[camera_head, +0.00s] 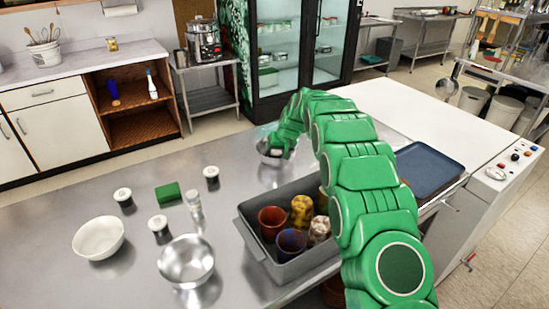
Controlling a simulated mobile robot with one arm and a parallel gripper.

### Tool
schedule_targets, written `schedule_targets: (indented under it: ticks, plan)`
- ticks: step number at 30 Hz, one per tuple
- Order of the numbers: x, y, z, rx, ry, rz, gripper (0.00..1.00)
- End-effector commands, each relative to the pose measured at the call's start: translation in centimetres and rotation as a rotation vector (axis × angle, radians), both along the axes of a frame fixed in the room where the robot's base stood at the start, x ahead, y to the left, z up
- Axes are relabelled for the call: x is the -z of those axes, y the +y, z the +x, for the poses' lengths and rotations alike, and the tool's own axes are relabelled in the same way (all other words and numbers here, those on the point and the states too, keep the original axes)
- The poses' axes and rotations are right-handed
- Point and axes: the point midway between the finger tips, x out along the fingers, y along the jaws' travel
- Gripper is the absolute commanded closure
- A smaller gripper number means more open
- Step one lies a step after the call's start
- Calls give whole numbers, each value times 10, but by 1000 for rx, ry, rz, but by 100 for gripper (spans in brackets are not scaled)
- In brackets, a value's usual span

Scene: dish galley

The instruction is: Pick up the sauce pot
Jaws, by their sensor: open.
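Several small dark pots with white lids stand on the steel counter. One stands at the left (122,196), one nearer the front (158,224), and one farther back (211,174). They look like sauce pots; I cannot tell which one the task names. My green arm reaches across the counter to its far side. My gripper (270,150) is at the arm's end, low over the counter, to the right of the back pot and apart from it. It is small and partly hidden by my arm, but open. I see nothing held in it.
A white bowl (99,237), a steel bowl (186,261), a green sponge (168,192) and a clear shaker (195,204) stand around the pots. A grey bin (262,257) with several cups is at the right front. A blue tray (428,169) lies farther right.

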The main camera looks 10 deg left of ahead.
Motion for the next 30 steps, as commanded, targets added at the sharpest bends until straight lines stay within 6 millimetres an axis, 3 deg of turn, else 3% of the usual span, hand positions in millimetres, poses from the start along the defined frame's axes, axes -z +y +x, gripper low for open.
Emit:
schedule_targets:
  ticks: [2, 9, 12, 22, 30]
  plan:
    - [0, 0, 0, 0, 0, 0, 35]
    - [0, 0, 0, 0, 1, 0, 70]
    - [0, 0, 0, 1, 1, 0, 77]
    - [-4, -1, 0, 0, 1, 0, 78]
    - [-30, -1, 0, 2, -2, 0, 78]
